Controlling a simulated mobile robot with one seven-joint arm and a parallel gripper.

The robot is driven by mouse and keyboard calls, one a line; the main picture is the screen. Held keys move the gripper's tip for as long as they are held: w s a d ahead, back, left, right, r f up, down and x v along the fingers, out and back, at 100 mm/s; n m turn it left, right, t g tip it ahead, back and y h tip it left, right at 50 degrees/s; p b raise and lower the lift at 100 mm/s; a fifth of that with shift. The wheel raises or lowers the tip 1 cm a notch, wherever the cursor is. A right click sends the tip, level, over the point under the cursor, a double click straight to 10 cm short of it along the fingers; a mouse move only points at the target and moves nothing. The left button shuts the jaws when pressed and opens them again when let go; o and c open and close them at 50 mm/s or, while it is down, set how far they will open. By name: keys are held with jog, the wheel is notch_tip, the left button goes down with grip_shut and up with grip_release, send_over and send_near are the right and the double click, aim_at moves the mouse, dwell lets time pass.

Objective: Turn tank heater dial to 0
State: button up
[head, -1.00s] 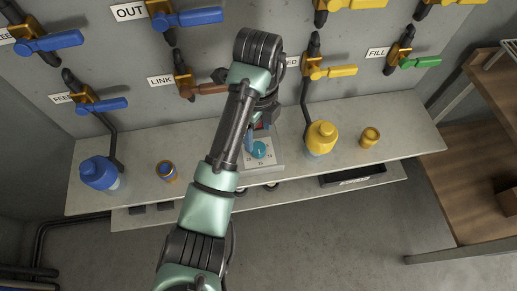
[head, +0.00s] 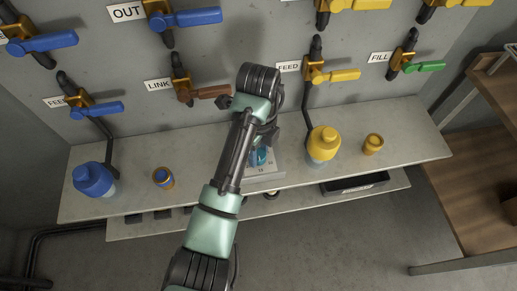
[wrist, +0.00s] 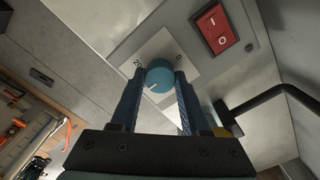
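The teal round dial (wrist: 159,77) sits on a white plate (wrist: 183,68) on the grey heater box. In the wrist view, "0" is printed right of the dial and "20" left of it. A pale pointer line on the dial points to the lower left, away from the 0. My gripper (wrist: 161,80) has its two blue fingers apart, one on each side of the dial; I cannot tell whether they touch it. In the head view the dial (head: 259,157) is partly covered by my gripper and arm, and the box (head: 268,171) stands on the bench.
A red rocker switch (wrist: 214,29) is on the same box, and a dark pipe (wrist: 265,105) runs close to my right finger. On the bench (head: 210,165) stand a blue bottle (head: 93,180) and a yellow bottle (head: 322,145). Valves line the wall behind.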

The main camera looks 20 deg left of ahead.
grip_shut()
